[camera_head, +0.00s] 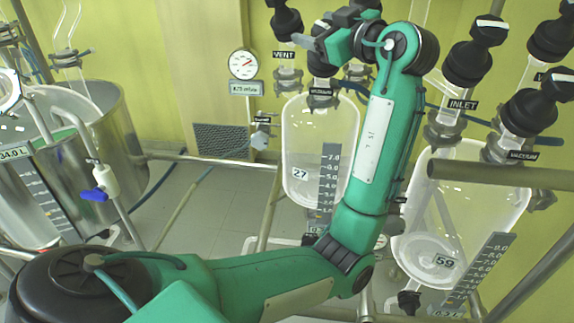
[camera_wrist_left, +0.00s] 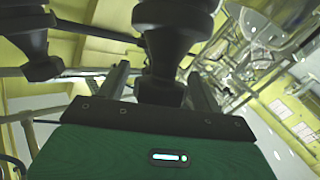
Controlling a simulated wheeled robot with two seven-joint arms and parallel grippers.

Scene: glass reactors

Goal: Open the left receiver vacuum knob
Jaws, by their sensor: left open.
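The left receiver (camera_head: 300,130) is a clear glass vessel tagged 27, with a scale on its lower right. Its black vacuum knob (camera_head: 322,66) stands above the VACUUM label, partly hidden by my left gripper (camera_head: 318,42). My green left arm reaches up across the receiver's right side. In the left wrist view, my left gripper (camera_wrist_left: 158,92) is open, with one finger on each side of a black knob (camera_wrist_left: 165,55). I cannot tell whether the fingers touch it. My right gripper is not in view.
The black VENT knob (camera_head: 286,22) stands close left of my gripper. A second glass receiver (camera_head: 460,205), tagged 59, has INLET (camera_head: 470,60) and vacuum (camera_head: 530,108) knobs at the right. A pressure gauge (camera_head: 243,64) is on the wall. A steel vessel (camera_head: 115,130) stands left.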

